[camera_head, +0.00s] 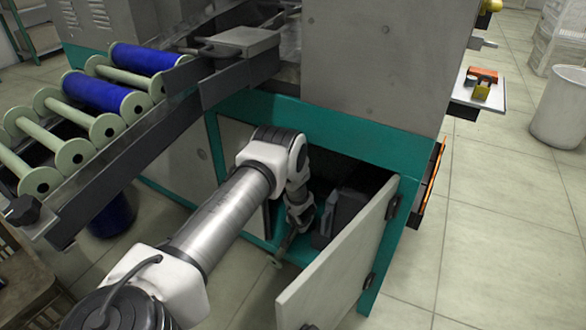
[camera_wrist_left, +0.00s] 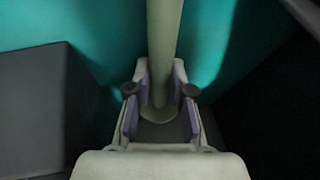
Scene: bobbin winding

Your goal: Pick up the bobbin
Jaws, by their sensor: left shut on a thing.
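A pale green bobbin (camera_wrist_left: 164,45) runs upright through the middle of the left wrist view, with its round lower end low between the fingers. My left gripper (camera_wrist_left: 160,91) is shut on its thin shaft, one finger on each side. In the head view my left arm reaches into the open cabinet, and the gripper (camera_head: 287,243) is small and low in the opening. My right gripper is not in view.
The cabinet door (camera_head: 340,262) stands open right of my arm. A dark box (camera_head: 340,215) is inside the cabinet, close to the gripper. A rack (camera_head: 112,178) with several bobbins, some wound in blue, stands at the left. A white bin (camera_head: 562,108) stands far right.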

